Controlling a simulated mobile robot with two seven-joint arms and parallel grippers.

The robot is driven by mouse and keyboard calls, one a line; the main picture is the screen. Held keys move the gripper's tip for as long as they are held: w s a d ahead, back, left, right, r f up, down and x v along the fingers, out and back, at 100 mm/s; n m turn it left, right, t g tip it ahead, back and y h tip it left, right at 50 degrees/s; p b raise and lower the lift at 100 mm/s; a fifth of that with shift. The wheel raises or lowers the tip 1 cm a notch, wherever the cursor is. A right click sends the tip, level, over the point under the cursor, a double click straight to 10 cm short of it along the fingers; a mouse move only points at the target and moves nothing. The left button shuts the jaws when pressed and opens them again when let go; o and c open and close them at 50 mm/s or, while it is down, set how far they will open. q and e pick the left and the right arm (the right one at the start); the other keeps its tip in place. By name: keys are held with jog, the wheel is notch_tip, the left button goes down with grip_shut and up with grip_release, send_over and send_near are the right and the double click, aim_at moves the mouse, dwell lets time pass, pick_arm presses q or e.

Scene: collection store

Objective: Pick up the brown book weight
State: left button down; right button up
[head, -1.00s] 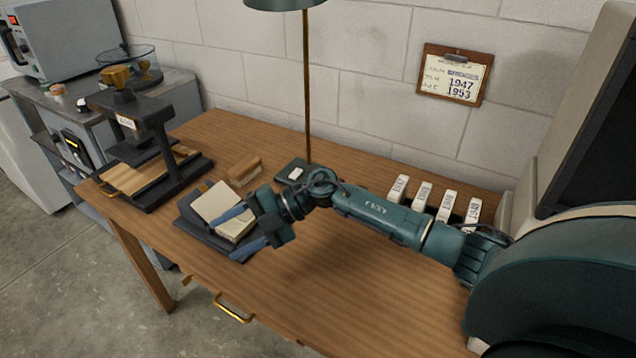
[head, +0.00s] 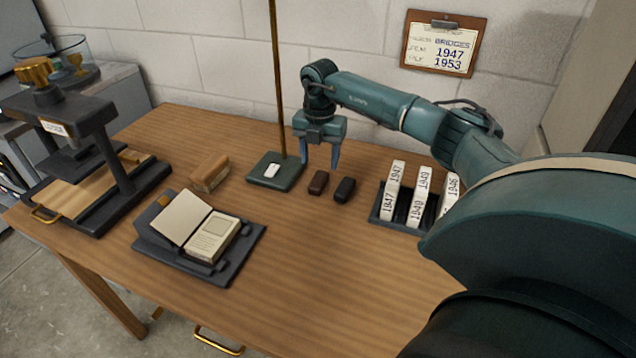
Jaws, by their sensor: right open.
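The brown book weight (head: 318,182) lies on the table to the right of the lamp base. A black weight (head: 345,190) of similar shape lies just to its right. My right gripper (head: 320,166) points down above and behind the brown weight, its two blue fingers spread apart with nothing between them. I cannot tell exactly how high the fingertips are over the table. My left gripper is out of the picture.
An open book rests on a dark cradle (head: 240,262). A wooden-backed brush (head: 210,173), the lamp base (head: 262,183) and a black press (head: 70,125) stand to the left. A rack (head: 376,213) of labelled boxes stands right. The front table middle is clear.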

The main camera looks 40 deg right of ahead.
aim_at(319, 178)
jog(key=shift+a+f, duration=0.15)
jog(key=shift+f, duration=2.85)
jog(key=shift+c, duration=0.6)
jog(key=shift+r, duration=0.1)
grip_shut()
